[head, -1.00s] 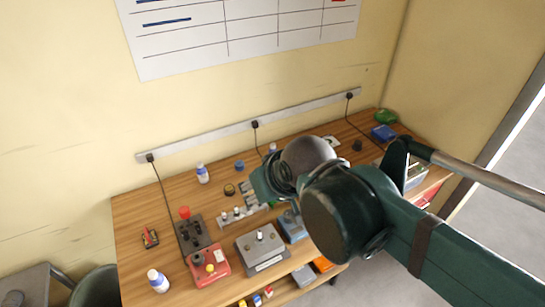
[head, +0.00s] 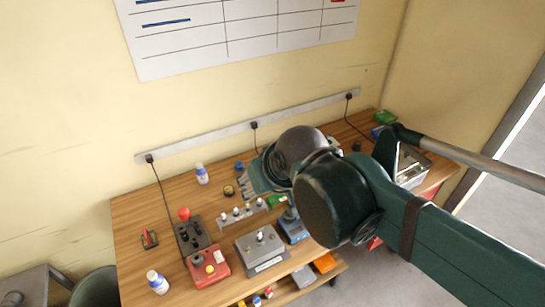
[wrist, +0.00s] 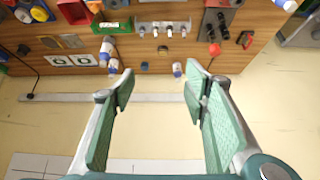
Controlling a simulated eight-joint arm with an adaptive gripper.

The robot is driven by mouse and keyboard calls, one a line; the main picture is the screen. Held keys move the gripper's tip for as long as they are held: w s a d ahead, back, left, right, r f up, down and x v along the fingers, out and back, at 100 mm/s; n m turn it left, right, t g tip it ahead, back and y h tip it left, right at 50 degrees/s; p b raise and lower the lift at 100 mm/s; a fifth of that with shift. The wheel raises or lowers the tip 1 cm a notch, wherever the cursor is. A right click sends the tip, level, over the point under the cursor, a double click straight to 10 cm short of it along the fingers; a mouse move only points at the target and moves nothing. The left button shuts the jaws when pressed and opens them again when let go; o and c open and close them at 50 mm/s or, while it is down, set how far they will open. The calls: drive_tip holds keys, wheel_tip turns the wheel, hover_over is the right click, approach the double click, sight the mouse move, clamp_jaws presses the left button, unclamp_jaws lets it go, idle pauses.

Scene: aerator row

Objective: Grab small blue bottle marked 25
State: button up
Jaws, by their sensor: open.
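No number 25 can be read on any bottle. A small white bottle with blue parts (head: 202,174) stands near the back edge of the bench; a similar one shows in the wrist view (wrist: 178,69), close to the gripper's opening. Another white-and-blue bottle (head: 158,281) stands at the front left. The wrist view also shows white-and-blue bottles left of the opening (wrist: 107,48). My gripper (wrist: 160,88) is open and empty, above the back of the bench near the wall. In the head view my arm hides part of the bench.
A low blue round piece (wrist: 144,66) lies by the bench's back edge. A rack with several small pegs (head: 240,213), a red box (head: 208,268) and a grey box (head: 262,250) stand further forward. A cable rail (head: 210,144) runs along the wall.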

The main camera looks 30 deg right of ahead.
drive_tip(key=w+d+f+m+g+h+b, duration=0.15)
drive_tip(key=w+d, duration=0.25)
drive_tip(key=w, duration=0.4)
drive_tip(key=w+d+f+m, duration=0.2)
drive_tip(key=w+d, duration=0.1)
drive_tip(key=w, duration=0.5)
drive_tip(key=w+d+f+m+g+h+b, duration=0.1)
drive_tip(key=w+d+f+m, duration=0.1)
drive_tip(key=w+d, duration=0.35)
drive_tip(key=w+d+f+m, duration=0.1)
drive_tip(key=w+d+f, duration=0.3)
drive_tip(key=w+f, duration=0.2)
drive_tip(key=w+d+f+m+g+b, duration=0.1)
drive_tip(key=w+d+f+m, duration=0.1)
drive_tip(key=w+d+f, duration=0.2)
drive_tip(key=w+d+f+m+h, duration=0.1)
drive_tip(key=w+d+f, duration=0.3)
drive_tip(key=w+f, duration=0.4)
drive_tip(key=shift+f+m+g+b, duration=0.3)
drive_tip(key=shift+f+m+g, duration=0.05)
drive_tip(key=shift+f+m, duration=0.1)
drive_tip(key=shift+w+d+f, duration=0.15)
drive_tip(key=shift+d+f, duration=0.05)
drive_tip(key=shift+f, duration=0.15)
drive_tip(key=shift+f, duration=0.1)
drive_tip(key=shift+x, duration=0.75)
drive_tip(key=shift+w+d+f, duration=0.1)
drive_tip(key=shift+d+f, duration=0.05)
drive_tip(key=shift+f, duration=0.25)
